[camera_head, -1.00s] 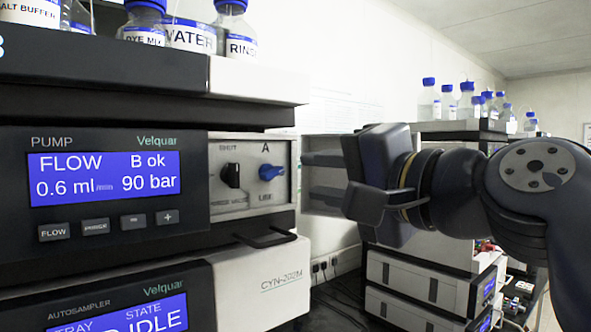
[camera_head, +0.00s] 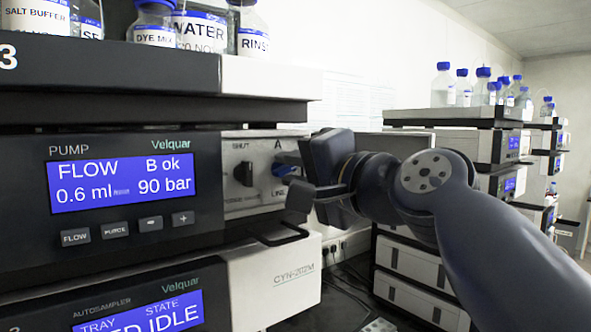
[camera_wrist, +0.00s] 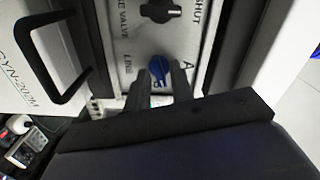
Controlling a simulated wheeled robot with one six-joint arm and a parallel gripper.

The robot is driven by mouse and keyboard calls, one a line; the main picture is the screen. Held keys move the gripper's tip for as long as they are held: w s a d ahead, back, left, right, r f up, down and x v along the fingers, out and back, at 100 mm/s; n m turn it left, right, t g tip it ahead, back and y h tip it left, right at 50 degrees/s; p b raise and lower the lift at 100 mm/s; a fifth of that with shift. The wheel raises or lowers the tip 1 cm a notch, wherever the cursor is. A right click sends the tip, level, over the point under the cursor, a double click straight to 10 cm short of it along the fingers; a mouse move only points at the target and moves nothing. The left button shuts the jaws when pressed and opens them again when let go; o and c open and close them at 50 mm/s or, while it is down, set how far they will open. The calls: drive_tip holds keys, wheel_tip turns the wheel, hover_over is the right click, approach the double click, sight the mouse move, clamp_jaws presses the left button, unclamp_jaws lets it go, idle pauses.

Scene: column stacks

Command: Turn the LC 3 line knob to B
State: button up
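The blue line knob (camera_head: 284,169) sits on the pale valve panel of the pump unit, below a letter A. My gripper (camera_head: 303,178) is in front of it from the right and partly hides it. In the wrist view the blue knob (camera_wrist: 158,67) lies between the tips of my two dark fingers (camera_wrist: 160,78), which are apart with a gap between them. I cannot tell whether either finger touches it. A pale mark on the knob faces the gripper side. The word LINE is beside it; no B mark shows on the panel.
A black shut-valve knob (camera_head: 243,172) is just left of the blue knob. A black handle (camera_head: 275,234) juts out from the white unit below. The pump display (camera_head: 122,179) reads FLOW, B ok. Bottles stand above; another instrument stack (camera_head: 410,262) is at the right.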

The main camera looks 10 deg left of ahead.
clamp_jaws()
drive_tip(key=shift+m+p, duration=0.35)
drive_tip(key=shift+m, duration=0.35)
drive_tip(key=shift+f+m+p, duration=0.1)
drive_tip(key=shift+m+p, duration=0.25)
drive_tip(key=shift+m, duration=0.95)
drive_tip(key=shift+o, duration=1.2)
unclamp_jaws()
drive_tip(key=b+v, duration=0.4)
drive_tip(key=v, duration=0.7)
drive_tip(key=shift+w+a, duration=0.15)
